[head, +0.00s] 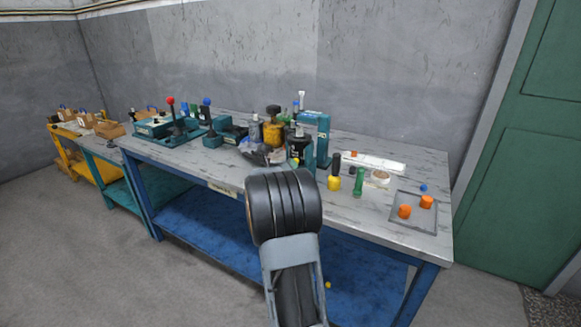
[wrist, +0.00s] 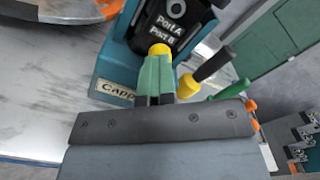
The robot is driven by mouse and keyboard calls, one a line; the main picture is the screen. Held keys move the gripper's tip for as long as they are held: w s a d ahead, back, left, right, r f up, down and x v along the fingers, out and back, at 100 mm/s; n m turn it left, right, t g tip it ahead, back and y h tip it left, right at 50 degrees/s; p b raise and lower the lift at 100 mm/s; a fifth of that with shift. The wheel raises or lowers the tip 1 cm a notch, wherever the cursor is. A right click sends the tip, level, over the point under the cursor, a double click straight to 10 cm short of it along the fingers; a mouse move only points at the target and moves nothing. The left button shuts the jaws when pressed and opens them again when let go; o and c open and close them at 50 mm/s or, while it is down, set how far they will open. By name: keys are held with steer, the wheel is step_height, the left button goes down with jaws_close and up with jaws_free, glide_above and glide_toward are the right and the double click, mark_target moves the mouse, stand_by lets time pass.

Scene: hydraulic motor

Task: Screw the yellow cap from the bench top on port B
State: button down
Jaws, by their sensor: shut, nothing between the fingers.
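In the wrist view, the teal motor stand (wrist: 112,72) carries a dark face plate (wrist: 150,32) with the labels Port A and Port B. A yellow cap (wrist: 160,48) shows just below the Port B label, at the tips of my gripper (wrist: 158,60). The green fingers are shut with nothing between them. The cap is right beyond the fingertips; I cannot tell whether they touch it or how far it is seated. The port behind it is hidden. In the head view, the stand (head: 323,140) is partly behind my arm, and my gripper's fingers are hidden.
A yellow-and-black screwdriver (head: 334,172) and a green one (head: 359,182) stand right of the stand. A tray (head: 403,222) holds orange caps (head: 405,211). A blue cap (head: 423,187) lies nearby. A small yellow thing (head: 328,284) shows low by the lower shelf.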

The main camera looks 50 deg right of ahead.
steer(key=shift+f+b, duration=0.1)
steer(key=shift+b, duration=0.2)
steer(key=shift+m+b, duration=2.8)
steer(key=shift+b, duration=0.35)
steer(key=shift+m+b, duration=0.3)
steer(key=shift+b, duration=0.15)
steer(key=shift+d+m+b, duration=0.1)
steer(key=shift+m+b, duration=1.9)
steer(key=shift+b, duration=0.4)
